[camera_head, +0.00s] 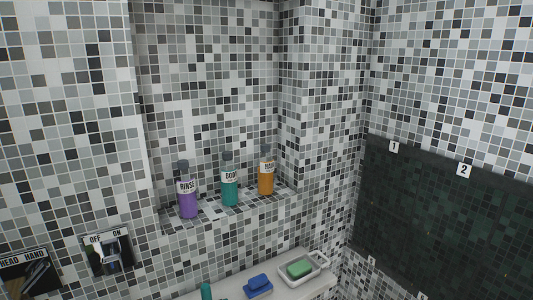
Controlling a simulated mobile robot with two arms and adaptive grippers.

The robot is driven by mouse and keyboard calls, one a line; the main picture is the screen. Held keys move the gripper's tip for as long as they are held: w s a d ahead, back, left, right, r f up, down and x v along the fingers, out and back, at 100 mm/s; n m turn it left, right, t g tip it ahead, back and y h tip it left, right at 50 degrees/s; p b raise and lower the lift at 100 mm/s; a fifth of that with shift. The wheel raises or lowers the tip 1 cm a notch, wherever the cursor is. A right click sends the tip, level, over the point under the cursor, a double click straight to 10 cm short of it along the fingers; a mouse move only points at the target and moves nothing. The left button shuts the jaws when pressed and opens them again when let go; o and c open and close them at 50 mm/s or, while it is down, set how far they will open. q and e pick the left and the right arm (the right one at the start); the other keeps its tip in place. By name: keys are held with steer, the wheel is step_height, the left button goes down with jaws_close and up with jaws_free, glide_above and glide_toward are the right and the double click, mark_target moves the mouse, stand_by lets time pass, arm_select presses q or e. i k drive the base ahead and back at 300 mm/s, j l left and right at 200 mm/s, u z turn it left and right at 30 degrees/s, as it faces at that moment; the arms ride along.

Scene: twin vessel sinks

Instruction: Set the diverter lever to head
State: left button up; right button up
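A dark diverter plate (15,270) labelled HEAD on the left and HAND on the right is on the tiled wall at the bottom left corner of the head view. Its lever (38,280) shows in front of the plate as a slanted, brownish-grey bar. Its upper end lies towards the right, below HAND. The frame's bottom edge cuts off the lower part, so its exact setting is hard to tell. Neither of my grippers shows in this view.
Right of the diverter is an OFF/ON plate (92,257) with a pale handle (108,258). Purple (188,199), teal (230,188) and orange (266,181) bottles stand in a wall niche. Below, a white ledge (230,290) holds a blue item (258,286) and a soap dish (318,263).

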mark_target(30, 282)
steer(key=u, duration=1.45)
steer(key=i+j+z, duration=0.2)
steer(key=i+z, duration=0.15)
steer(key=i, duration=0.05)
